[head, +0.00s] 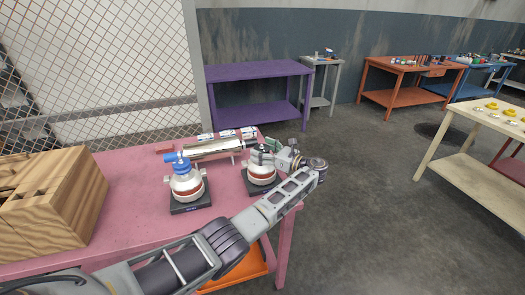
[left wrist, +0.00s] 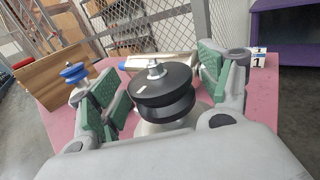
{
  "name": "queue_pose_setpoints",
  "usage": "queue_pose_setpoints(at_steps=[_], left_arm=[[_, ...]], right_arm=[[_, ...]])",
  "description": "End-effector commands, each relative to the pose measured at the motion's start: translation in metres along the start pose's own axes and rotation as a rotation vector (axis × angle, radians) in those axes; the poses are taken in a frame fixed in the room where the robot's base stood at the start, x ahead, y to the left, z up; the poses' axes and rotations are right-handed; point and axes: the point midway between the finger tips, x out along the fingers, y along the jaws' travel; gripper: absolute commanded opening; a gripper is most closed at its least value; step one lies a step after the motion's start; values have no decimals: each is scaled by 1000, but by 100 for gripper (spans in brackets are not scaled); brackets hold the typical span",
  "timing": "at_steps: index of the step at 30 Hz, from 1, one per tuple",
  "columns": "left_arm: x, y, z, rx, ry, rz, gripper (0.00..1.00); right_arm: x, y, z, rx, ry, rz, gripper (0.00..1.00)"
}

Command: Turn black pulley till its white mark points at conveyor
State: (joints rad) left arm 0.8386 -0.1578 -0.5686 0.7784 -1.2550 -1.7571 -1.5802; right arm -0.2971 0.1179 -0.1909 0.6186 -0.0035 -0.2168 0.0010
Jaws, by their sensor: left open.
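The black pulley (left wrist: 164,88) sits on a pale round base, with a bolt and nut on top, in the left wrist view. In the head view its unit (head: 261,176) stands near the table's right end, its top partly hidden by my gripper. My left gripper (head: 266,154) is open. In the left wrist view its green-padded fingers (left wrist: 158,92) stand on both sides of the pulley, with gaps visible. My right gripper is not in view.
A similar unit with a blue top (head: 187,183) stands to the left on the pink table (head: 125,205). A wooden box (head: 45,200) is at the far left. A mesh fence (head: 100,60) rises behind. Open floor (head: 370,200) lies to the right.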

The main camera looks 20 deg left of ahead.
Motion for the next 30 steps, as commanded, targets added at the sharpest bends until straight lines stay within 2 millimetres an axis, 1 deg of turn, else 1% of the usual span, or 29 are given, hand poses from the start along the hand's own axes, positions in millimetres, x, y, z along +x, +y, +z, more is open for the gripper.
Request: queue_pose_setpoints(at_steps=[2,4,5,11,14,24,30], left_arm=[[0,0,0,0,0,0,78],[0,0,0,0,0,0,78],[-1,0,0,0,0,0,78],[-10,0,0,0,0,-2,78],[-19,-1,0,1,0,-2,78],[-60,-1,0,0,1,-1,78],[-73,0,0,1,0,-1,78]], right_arm=[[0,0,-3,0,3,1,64],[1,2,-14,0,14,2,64],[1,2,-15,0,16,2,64],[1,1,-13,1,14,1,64],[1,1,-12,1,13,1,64],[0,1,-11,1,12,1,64],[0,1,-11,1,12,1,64]])
